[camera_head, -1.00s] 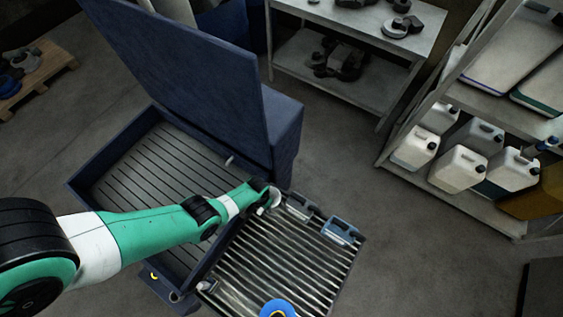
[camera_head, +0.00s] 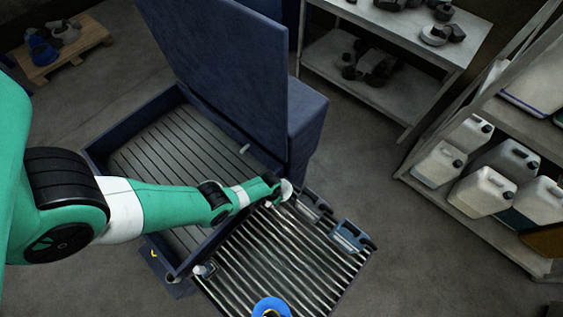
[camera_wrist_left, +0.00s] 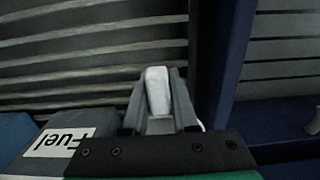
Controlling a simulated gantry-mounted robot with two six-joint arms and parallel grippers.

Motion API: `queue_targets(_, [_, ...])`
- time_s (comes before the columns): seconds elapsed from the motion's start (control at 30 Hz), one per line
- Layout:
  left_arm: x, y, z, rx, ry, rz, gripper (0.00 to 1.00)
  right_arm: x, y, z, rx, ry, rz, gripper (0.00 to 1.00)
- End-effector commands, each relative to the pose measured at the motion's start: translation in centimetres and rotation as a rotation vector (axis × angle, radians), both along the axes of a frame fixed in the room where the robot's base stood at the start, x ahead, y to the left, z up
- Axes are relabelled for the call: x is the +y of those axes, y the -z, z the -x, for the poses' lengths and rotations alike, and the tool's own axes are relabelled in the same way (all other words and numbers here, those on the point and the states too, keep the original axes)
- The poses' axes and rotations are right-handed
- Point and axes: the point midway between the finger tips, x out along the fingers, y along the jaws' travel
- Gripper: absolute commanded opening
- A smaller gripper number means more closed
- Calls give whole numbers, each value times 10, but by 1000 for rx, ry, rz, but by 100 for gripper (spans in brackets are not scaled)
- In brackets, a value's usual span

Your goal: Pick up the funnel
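A blue ring-shaped thing (camera_head: 271,307), which may be the funnel seen from above, is cut off by the bottom edge of the head view at the near end of the ribbed tray. Another blue, roughly cone-shaped thing (camera_head: 42,50) lies on the wooden pallet at the far upper left; I cannot tell which is the funnel. My left gripper (camera_head: 286,190) is at the back left corner of the ribbed tray, apart from both. In the left wrist view a pale block shows between its grey fingers (camera_wrist_left: 158,90); whether it is held is unclear. My right gripper is out of view.
The ribbed tray (camera_head: 226,291) adjoins a dark blue bin with a raised lid (camera_head: 230,60). A box labelled "Fuel" (camera_wrist_left: 68,142) is close to the left gripper. Shelves with white jugs (camera_head: 480,192) stand right; floor between is clear.

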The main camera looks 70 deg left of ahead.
Motion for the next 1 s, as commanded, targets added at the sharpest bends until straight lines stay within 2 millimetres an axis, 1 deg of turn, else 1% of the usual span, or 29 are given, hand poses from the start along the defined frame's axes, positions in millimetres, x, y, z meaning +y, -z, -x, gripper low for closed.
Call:
queue_targets(0.03, [0,0,0,0,0,0,16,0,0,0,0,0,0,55])
queue_targets(0.1, [0,0,0,0,0,0,4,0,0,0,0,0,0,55])
queue_targets(0.13, [0,0,0,0,0,0,0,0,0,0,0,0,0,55])
queue_targets(1.0, [0,0,0,0,0,0,0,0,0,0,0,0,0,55])
